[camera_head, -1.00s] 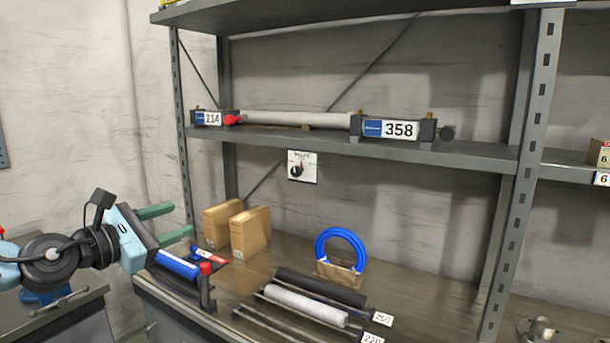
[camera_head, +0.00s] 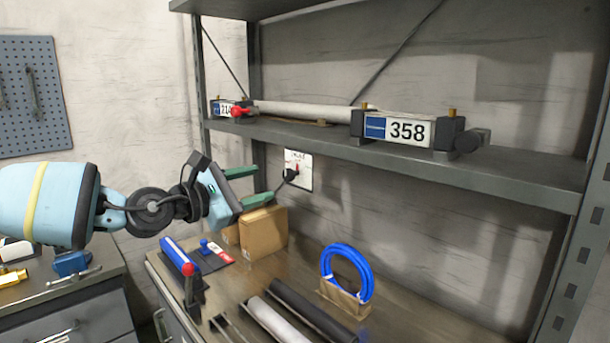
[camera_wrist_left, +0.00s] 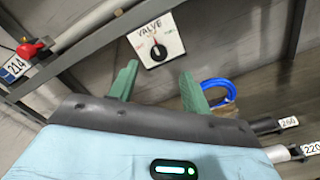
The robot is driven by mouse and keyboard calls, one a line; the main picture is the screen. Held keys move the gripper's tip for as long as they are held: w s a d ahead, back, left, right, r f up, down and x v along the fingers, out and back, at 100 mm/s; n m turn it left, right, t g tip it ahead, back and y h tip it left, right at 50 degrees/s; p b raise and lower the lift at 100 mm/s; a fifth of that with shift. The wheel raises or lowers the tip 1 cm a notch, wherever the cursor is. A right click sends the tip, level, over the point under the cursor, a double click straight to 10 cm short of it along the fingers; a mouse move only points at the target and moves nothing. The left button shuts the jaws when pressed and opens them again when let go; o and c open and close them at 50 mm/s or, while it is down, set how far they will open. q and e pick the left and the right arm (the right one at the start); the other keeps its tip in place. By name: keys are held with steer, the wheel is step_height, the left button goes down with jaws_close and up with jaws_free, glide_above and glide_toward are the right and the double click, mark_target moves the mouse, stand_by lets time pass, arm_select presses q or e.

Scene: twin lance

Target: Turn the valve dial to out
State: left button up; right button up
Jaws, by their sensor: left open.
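The valve panel (camera_head: 305,168) is a small white plate on the wall under the shelf, marked VALVE in the left wrist view (camera_wrist_left: 174,43). Its black dial (camera_head: 290,175) has a red mark near its top in the left wrist view (camera_wrist_left: 158,53); the smaller labels are too small to read surely. My left gripper (camera_head: 264,185) is open and empty, its green fingers pointing at the panel from the left. In the left wrist view the dial lies ahead, between and beyond the fingertips (camera_wrist_left: 160,72), with no contact visible. My right gripper is not in view.
The shelf (camera_head: 400,160) above the panel carries a long tube with end blocks marked 358 and 214. Below, the bench holds cardboard boxes (camera_head: 264,233), a blue ring (camera_head: 347,270) in a stand, rollers (camera_head: 300,310) and a blue cylinder (camera_head: 181,254).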

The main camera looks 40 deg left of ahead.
mark_target(286, 176)
arm_select(q)
steer(key=w+b, duration=0.1)
steer(key=w, duration=0.3)
steer(key=shift+f, duration=0.15)
steer(key=shift+w+d, duration=0.15)
steer(key=shift+w, duration=1)
steer(key=shift+w+d+b, duration=0.1)
steer(key=shift+w+b, duration=0.25)
steer(key=shift+w, duration=0.2)
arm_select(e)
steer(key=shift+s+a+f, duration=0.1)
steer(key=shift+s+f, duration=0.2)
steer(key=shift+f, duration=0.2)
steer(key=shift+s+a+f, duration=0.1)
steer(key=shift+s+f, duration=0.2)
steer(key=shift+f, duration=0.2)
arm_select(q)
steer(key=shift+r, duration=0.2)
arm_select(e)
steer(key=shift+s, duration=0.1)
arm_select(q)
steer(key=c, duration=1)
